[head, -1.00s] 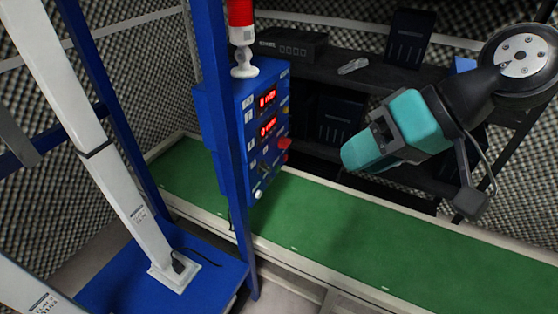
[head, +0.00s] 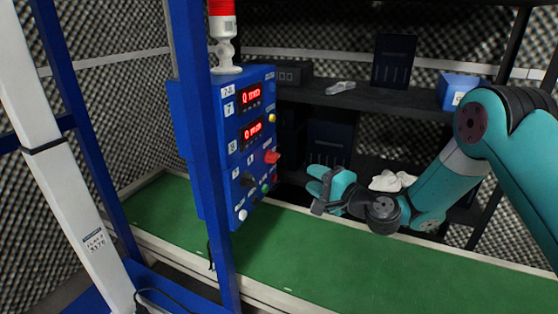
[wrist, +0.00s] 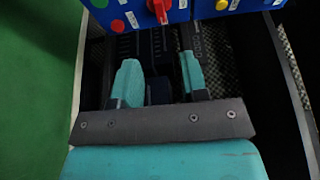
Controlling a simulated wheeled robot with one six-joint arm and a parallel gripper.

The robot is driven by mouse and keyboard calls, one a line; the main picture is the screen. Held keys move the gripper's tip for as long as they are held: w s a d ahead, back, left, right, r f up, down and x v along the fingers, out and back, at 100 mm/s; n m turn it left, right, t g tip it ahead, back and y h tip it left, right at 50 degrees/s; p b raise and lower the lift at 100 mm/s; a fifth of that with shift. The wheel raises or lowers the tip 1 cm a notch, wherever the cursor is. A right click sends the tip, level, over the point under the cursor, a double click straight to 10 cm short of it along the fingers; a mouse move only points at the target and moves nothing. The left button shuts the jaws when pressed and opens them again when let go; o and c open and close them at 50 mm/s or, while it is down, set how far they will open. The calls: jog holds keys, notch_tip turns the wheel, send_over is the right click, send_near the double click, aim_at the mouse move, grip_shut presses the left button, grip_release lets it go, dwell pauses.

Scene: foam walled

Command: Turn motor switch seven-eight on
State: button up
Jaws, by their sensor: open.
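The blue control box (head: 228,150) stands left of centre in the head view, with two red-lit displays and labels that seem to read 7 and 8. A red rotary switch (head: 271,157), a black knob (head: 247,179) and small buttons sit on its lower face. I cannot read which control is the motor switch. My gripper (head: 318,180) is right of the box, apart from it. In the wrist view, my gripper (wrist: 160,70) is open with nothing between its teal fingers; the red rotary switch (wrist: 158,9) shows ahead at the top edge.
A blue post (head: 208,150) stands in front of the box's left part. A green conveyor (head: 330,255) runs below. A dark shelf (head: 350,103) behind holds a blue bin (head: 457,88) and other items. A red beacon (head: 222,10) tops the box.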

aim_at(277, 159)
jog(key=p+x, duration=0.1)
jog(key=x, duration=1.2)
jog(key=shift+w+p, duration=0.15)
jog(key=shift+p, duration=0.2)
grip_shut()
